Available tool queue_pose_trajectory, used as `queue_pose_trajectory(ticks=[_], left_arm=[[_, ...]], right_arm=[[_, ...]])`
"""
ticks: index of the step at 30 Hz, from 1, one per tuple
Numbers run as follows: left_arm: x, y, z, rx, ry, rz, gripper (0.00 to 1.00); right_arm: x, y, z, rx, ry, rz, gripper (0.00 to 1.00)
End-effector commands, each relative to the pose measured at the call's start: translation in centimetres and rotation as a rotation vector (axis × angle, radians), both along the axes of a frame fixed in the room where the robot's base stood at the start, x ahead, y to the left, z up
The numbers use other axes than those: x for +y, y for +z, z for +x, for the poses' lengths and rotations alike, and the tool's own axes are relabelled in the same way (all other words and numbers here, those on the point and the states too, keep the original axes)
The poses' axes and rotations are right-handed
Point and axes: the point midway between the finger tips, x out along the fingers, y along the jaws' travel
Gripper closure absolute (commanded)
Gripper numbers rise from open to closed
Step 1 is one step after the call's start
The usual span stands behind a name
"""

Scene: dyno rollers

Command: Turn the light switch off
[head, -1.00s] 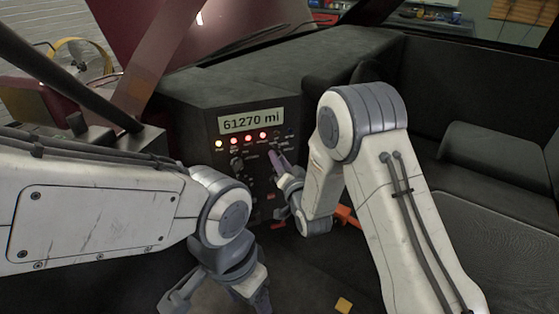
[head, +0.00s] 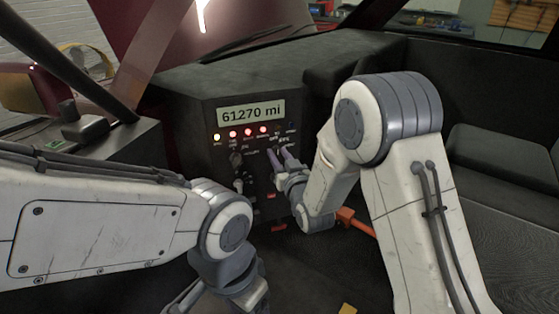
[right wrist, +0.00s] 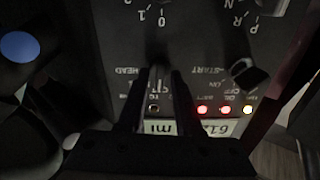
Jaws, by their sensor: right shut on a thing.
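The dark dashboard panel (head: 222,180) stands ahead in the head view, with lit lamps under its display. My right gripper (head: 283,158) reaches the panel's right side, below the lamps. In the right wrist view the panel is upside down, and the two dark fingers (right wrist: 162,85) are around a dark knob, the light switch (right wrist: 157,48), beside the marks 0 and 1 and the word HEAD. The gripper is shut on it; the fingers and shadow partly hide the knob. My left gripper (head: 218,298) hangs low at the bottom edge, away from the panel and partly cut off.
The display (head: 251,112) reads 61270 mi. Another knob (right wrist: 250,75) sits beside the START mark in the right wrist view. A lever box (head: 85,130) is at the left, an orange bar (head: 355,222) below my right arm, and dark seats at the right.

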Motion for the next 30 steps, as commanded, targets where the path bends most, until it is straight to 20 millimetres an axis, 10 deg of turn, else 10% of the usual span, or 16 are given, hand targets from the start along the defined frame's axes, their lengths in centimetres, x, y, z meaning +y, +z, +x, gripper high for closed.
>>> queue_pose_trajectory(ticks=[21,22,23,30], left_arm=[[-0.01,-0.7,0.01,0.0,0.0,0.0,0.31],[-0.01,-0.7,0.01,0.0,0.0,0.0,0.31],[0.0,-0.7,0.0,0.0,0.0,0.0,0.31],[0.0,-0.7,0.0,0.0,0.0,0.0,0.31]], right_arm=[[-0.01,0.0,-0.04,-0.028,-0.002,-0.084,1.0],[-0.01,0.0,-0.04,-0.028,-0.002,-0.084,0.62],[-0.01,0.0,-0.04,-0.028,-0.002,-0.084,0.55],[0.04,0.0,-0.03,-0.027,0.0,-0.083,0.55]])
